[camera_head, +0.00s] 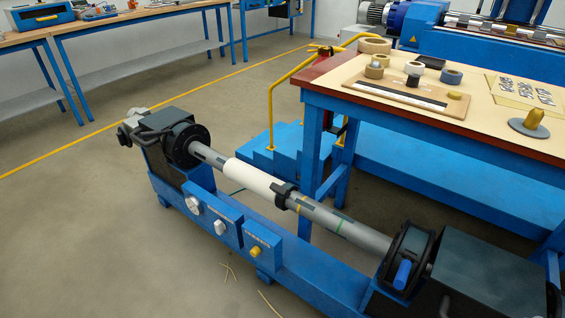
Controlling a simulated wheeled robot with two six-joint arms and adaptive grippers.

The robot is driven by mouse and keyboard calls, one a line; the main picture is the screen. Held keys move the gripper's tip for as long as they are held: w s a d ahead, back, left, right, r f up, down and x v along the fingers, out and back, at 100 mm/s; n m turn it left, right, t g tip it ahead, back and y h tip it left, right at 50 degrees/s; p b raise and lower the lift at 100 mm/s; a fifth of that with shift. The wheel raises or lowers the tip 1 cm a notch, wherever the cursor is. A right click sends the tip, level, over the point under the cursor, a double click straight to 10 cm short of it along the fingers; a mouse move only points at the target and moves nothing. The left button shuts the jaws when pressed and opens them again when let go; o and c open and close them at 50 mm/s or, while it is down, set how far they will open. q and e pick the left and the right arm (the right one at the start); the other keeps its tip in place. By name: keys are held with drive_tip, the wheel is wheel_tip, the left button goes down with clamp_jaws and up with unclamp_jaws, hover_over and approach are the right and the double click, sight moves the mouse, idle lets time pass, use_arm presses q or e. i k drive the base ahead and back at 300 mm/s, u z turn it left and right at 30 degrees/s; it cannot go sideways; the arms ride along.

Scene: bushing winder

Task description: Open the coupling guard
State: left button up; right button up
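A blue winding machine stands on the floor, with a grey shaft (345,227) running from upper left to lower right. At the shaft's right end is a black rounded cover (416,247) with a blue handle (403,274); it looks like the coupling guard. It sits around the shaft end, against a dark box housing (490,277). I cannot tell for sure whether it is closed.
A white sleeve (255,180) and a black collar (283,194) sit on the shaft. Knobs (219,227) line the machine's front. A blue-legged table (470,122) with tape rolls stands behind it, beside blue steps (283,150). The floor at left is mostly clear.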

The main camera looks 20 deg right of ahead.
sight(471, 277)
drive_tip(key=z, duration=2.05)
drive_tip(key=k, duration=0.25)
drive_tip(key=z, duration=0.5)
drive_tip(key=i, duration=0.45)
drive_tip(key=u, duration=0.75)
drive_tip(key=k, duration=1)
drive_tip(key=z, duration=1.5)
drive_tip(key=i, duration=0.5)
drive_tip(key=u, duration=0.05)
